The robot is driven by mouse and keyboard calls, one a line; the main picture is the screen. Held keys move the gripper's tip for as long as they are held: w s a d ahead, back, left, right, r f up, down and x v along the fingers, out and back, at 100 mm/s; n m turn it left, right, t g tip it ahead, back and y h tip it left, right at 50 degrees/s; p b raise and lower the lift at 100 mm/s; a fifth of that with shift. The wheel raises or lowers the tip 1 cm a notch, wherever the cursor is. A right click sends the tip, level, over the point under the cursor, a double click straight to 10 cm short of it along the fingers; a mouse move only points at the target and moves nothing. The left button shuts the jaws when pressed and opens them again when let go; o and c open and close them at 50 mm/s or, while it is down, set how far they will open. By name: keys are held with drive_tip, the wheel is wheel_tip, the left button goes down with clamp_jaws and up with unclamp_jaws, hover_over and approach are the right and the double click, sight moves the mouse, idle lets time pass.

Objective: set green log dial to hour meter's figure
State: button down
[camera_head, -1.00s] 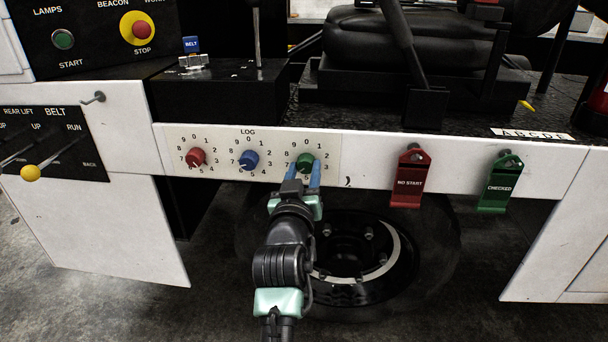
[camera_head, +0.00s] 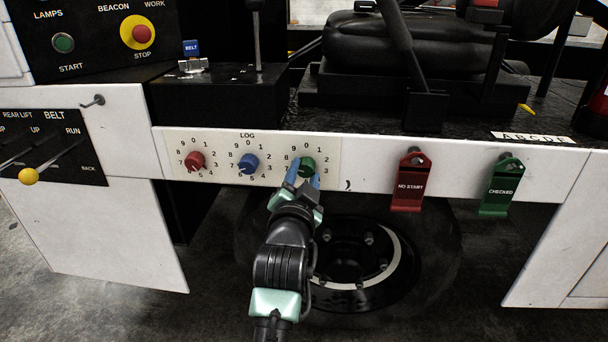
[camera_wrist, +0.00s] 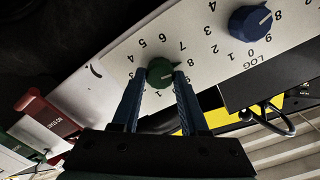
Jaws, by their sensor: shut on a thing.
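The green log dial (camera_head: 307,165) is the rightmost of three round dials on the white log panel (camera_head: 331,146). My gripper (camera_head: 305,171) has its two blue fingers around the green dial, shut on its sides. The hour meter cannot be made out in these views.
The blue dial (camera_head: 248,163) and red dial (camera_head: 195,161) are left of the green one. A red "NO START" tag (camera_head: 410,187) and a green "CHECKED" tag (camera_head: 500,190) hang to the right. A wheel (camera_head: 385,275) is below the panel.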

drive_tip(key=shift+m, duration=0.5)
idle(0.3)
drive_tip(key=shift+c, duration=2.1)
unclamp_jaws()
drive_tip(key=s+a+p, duration=0.1)
drive_tip(key=s+p, duration=0.2)
drive_tip(key=s, duration=1)
drive_tip(key=shift+a, duration=0.3)
drive_tip(key=shift+w+r, duration=0.1)
